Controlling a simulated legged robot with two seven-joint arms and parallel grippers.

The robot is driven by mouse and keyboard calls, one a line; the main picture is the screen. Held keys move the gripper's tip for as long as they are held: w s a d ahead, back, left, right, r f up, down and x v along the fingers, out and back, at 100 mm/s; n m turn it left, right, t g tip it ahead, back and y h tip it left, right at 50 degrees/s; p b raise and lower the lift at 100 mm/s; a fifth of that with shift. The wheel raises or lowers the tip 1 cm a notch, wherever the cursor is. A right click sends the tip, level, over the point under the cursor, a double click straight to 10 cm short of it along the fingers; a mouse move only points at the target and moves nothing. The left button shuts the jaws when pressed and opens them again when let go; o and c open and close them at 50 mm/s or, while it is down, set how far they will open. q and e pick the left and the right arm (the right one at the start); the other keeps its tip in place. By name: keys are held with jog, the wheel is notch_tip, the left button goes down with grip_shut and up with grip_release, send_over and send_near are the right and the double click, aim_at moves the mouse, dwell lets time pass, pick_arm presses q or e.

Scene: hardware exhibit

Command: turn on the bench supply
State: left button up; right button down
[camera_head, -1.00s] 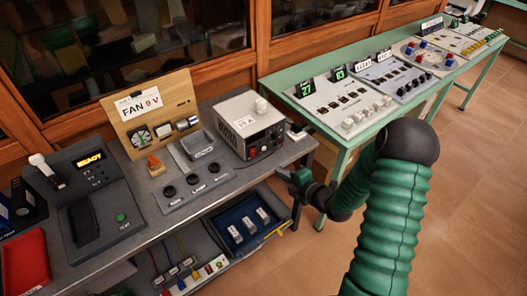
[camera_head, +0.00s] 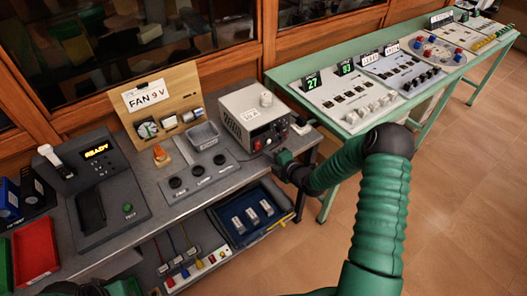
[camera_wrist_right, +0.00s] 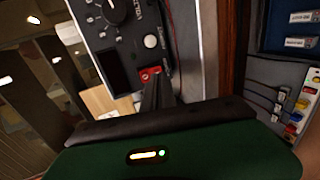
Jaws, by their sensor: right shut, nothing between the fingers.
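The bench supply (camera_head: 252,112) is a pale box with a dark front panel, standing at the right end of the grey bench. In the right wrist view its dark panel (camera_wrist_right: 122,50) shows a large knob, a pale round button (camera_wrist_right: 151,41) and a red switch (camera_wrist_right: 149,74). My right gripper (camera_head: 281,158) is at the right part of the supply's front. In the wrist view its shut, empty fingertips (camera_wrist_right: 157,82) are right at the red switch; I cannot tell whether they touch it. My left gripper is not clearly visible; only dark and green parts of my left arm show at the bottom left.
A small panel with three black knobs (camera_head: 198,172) lies in front of the FAN 9 V board (camera_head: 160,95). A tester reading READY (camera_head: 100,170) and a red tray (camera_head: 36,250) are at left. A green table (camera_head: 300,95) with instruments stands close at right.

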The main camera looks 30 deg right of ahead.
aim_at(259, 149)
jog(key=x, duration=0.3)
jog(key=shift+w, duration=0.15)
jog(key=shift+f, duration=0.25)
jog(key=shift+w+a+f+b, duration=0.1)
jog(key=shift+f+b, duration=0.25)
jog(key=shift+b, duration=0.75)
jog(key=shift+r+p, duration=0.45)
jog(key=shift+r, duration=0.15)
